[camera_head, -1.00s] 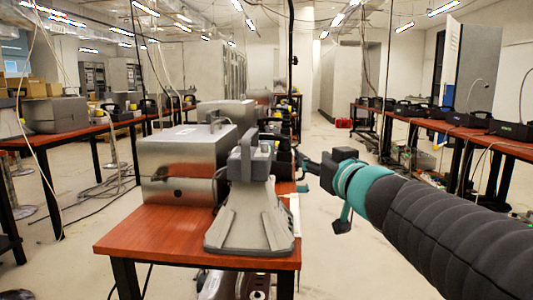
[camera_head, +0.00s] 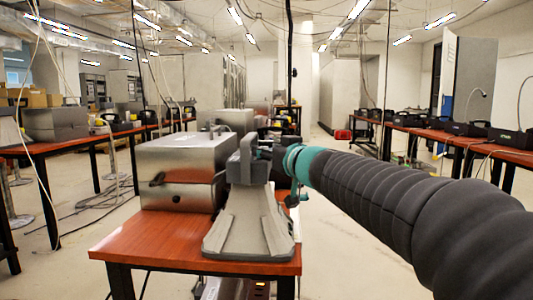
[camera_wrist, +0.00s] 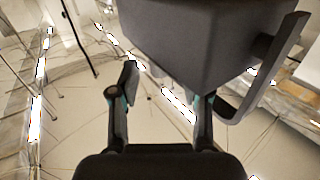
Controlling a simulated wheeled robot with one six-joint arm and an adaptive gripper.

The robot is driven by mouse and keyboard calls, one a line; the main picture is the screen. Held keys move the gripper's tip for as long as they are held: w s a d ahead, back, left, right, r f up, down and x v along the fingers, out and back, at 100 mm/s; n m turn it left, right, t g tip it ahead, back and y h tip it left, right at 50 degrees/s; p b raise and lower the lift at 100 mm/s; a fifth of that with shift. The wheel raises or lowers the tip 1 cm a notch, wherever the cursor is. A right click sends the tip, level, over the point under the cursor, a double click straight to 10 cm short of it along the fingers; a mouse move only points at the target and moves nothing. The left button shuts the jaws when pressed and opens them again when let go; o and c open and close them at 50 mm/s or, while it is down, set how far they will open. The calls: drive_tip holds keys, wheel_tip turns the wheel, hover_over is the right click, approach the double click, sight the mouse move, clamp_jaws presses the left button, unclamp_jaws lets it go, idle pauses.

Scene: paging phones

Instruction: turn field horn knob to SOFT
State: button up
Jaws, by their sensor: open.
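A grey device (camera_head: 249,222) with a wide sloped foot and an upright head stands on a red-brown table. In the wrist view a large dark grey housing (camera_wrist: 205,45) with a side bracket fills the top right, close to my gripper (camera_wrist: 165,88). My gripper is open, with nothing seen between its fingers; the housing hides part of the right finger. In the head view my wrist is beside the device's upright head, and the fingers are mostly hidden. I cannot make out the field horn knob or its SOFT mark.
A shiny metal box (camera_head: 180,175) with a dark fitting on its front stands left of the device. The red-brown table (camera_head: 140,240) has bare room at its front left. More tables with dark phones (camera_head: 463,129) stand along the right; the aisle floor is partly clear.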

drive_tip(key=shift+x, duration=1.2)
drive_tip(key=shift+c, duration=0.2)
clamp_jaws()
